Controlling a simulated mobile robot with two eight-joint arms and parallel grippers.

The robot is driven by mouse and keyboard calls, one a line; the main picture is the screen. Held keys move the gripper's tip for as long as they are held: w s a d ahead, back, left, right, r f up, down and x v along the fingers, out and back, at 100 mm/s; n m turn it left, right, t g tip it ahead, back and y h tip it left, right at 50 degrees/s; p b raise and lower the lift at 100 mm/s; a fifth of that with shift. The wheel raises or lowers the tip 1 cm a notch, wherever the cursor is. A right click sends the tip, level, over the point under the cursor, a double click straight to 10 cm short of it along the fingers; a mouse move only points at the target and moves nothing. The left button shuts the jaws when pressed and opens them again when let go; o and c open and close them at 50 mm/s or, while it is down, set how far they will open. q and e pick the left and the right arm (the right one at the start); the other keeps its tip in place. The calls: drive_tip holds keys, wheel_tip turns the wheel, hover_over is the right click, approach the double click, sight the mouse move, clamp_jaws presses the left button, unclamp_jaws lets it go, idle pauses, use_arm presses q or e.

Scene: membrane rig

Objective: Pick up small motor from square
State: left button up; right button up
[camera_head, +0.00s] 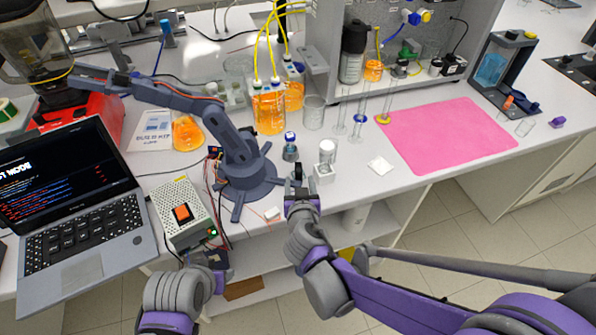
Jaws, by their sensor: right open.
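I cannot make out a small motor for certain. A small grey piece with a blue top (290,150) stands upright on the white bench, just beyond my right gripper. My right gripper (299,178) points away from me over the bench's front edge, open. Nothing shows between its fingers. A small white square (381,166) lies on the bench to its right and looks bare. My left gripper (217,260) is low at the front edge, below the power supply box; its fingers are too dark to read.
A white block with a white cylinder (326,152) stands close right of my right gripper. A dark blue desktop arm (245,165) stands close left. Glass beakers with orange liquid (269,112) stand behind. A pink mat (445,135) lies clear at right; a laptop (75,210) is at left.

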sight(299, 174)
drive_tip(key=x, duration=0.2)
drive_tip(key=shift+w+d+f, duration=0.1)
drive_tip(key=shift+w+f, duration=0.05)
drive_tip(key=shift+w, duration=0.05)
drive_tip(key=x, duration=0.5)
drive_tip(key=shift+f, duration=0.1)
drive_tip(key=shift+s, duration=0.1)
drive_tip(key=shift+c, duration=0.2)
clamp_jaws()
